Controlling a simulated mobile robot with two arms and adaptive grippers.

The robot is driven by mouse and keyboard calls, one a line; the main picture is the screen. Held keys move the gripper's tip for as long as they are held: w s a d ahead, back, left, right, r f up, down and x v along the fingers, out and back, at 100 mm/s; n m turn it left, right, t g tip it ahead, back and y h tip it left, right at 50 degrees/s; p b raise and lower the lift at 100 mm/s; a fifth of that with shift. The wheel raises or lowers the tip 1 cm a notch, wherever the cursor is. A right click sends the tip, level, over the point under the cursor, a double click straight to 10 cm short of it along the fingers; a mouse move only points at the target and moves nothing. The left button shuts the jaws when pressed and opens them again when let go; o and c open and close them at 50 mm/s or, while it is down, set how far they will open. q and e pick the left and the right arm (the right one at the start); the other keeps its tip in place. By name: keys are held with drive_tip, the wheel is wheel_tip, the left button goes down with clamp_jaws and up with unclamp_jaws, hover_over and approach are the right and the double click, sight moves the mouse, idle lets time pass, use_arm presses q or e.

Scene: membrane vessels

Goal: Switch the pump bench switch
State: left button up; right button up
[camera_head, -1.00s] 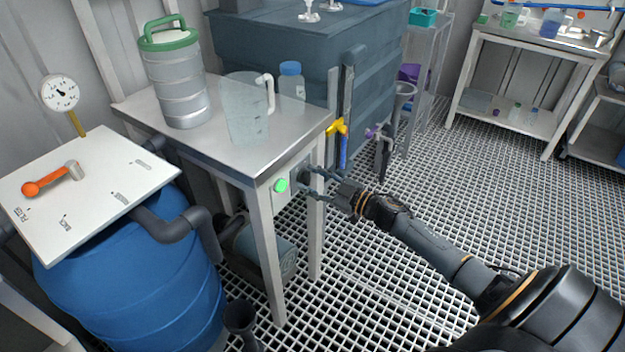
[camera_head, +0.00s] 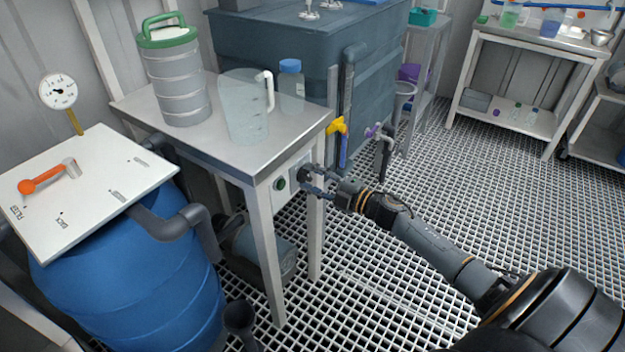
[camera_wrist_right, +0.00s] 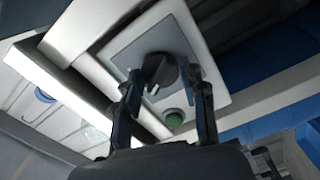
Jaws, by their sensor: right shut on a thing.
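The pump bench (camera_head: 230,130) is a steel-topped table with a grey switch box on its right front side. The box carries a black rotary switch knob, clear in the right wrist view (camera_wrist_right: 158,72), and a round green lamp (camera_head: 280,184) that looks dark, also in the wrist view (camera_wrist_right: 174,118). My right gripper (camera_head: 310,180) is at the box. In the right wrist view its two fingers (camera_wrist_right: 162,80) are shut on the knob, one on each side. The knob's pointer has a pale mark. My left gripper is in neither view.
A clear jug (camera_head: 245,108), a blue-capped bottle (camera_head: 291,86) and a green-lidded canister (camera_head: 176,75) stand on the bench. A blue barrel (camera_head: 130,275) stands at left. A pump (camera_head: 262,250) sits under the bench. Yellow (camera_head: 337,126) and purple valve handles are behind the gripper.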

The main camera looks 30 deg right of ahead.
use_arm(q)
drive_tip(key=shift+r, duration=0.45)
use_arm(e)
drive_tip(key=shift+n, duration=0.3)
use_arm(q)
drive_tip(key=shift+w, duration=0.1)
use_arm(e)
drive_tip(key=o, duration=1.2)
drive_tip(key=shift+c, duration=0.2)
drive_tip(key=v, duration=1.2)
drive_tip(key=shift+f, duration=0.15)
